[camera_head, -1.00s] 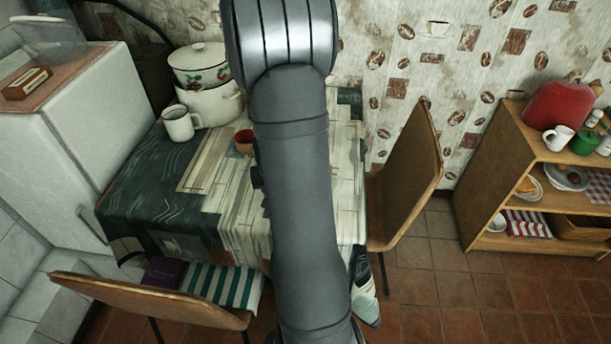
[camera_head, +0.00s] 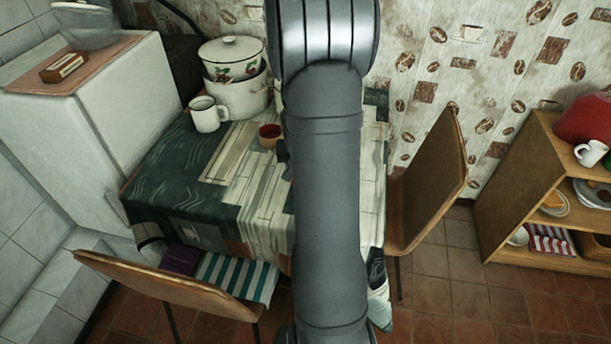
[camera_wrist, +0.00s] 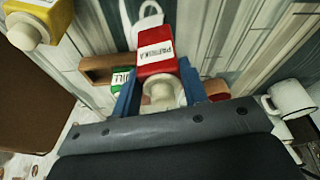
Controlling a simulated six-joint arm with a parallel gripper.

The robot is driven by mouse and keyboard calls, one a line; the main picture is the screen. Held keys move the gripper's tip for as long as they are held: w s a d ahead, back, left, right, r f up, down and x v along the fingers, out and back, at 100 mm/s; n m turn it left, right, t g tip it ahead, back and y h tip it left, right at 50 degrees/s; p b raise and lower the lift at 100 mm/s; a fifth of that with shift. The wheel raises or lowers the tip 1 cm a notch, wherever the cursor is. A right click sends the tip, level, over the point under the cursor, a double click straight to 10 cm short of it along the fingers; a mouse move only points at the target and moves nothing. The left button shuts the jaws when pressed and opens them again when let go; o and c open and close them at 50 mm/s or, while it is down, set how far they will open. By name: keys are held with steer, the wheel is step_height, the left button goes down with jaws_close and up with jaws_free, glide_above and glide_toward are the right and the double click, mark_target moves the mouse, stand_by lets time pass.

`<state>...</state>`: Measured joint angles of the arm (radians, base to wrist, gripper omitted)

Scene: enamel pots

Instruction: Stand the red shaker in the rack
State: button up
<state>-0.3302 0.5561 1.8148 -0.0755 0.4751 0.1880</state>
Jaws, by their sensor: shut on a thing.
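The red shaker (camera_wrist: 156,52), with a white label and a pale cap, is between the blue fingers of my gripper (camera_wrist: 160,92) in the wrist view. My gripper is shut on it, cap towards the camera. A wooden piece that looks like the rack (camera_wrist: 97,68) is just beyond and left of the red shaker, partly hidden by it. A green labelled shaker (camera_wrist: 122,80) shows beside the left finger, at the wooden piece. I cannot tell whether the red shaker touches the rack.
A yellow shaker (camera_wrist: 52,18) is at the wrist view's upper left. Chairs (camera_head: 430,185) stand at the table's right and front. The table's left front is clear.

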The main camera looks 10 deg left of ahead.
steer(key=w+d+r+m, duration=0.1)
steer(key=w+r+m, duration=0.15)
steer(key=w, duration=0.65)
steer(key=shift+h, duration=0.4)
steer(key=shift+s+x, duration=0.2)
steer(key=shift+x, duration=0.8)
steer(key=shift+s+x, duration=0.2)
steer(key=shift+x, duration=0.8)
steer(key=shift+f, duration=1.65)
steer(key=o, duration=1)
steer(key=shift+c, duration=0.2)
steer(key=shift+s+d, duration=0.1)
steer(key=v, duration=1.7)
steer(key=shift+r, duration=0.3)
steer(key=shift+f, duration=0.1)
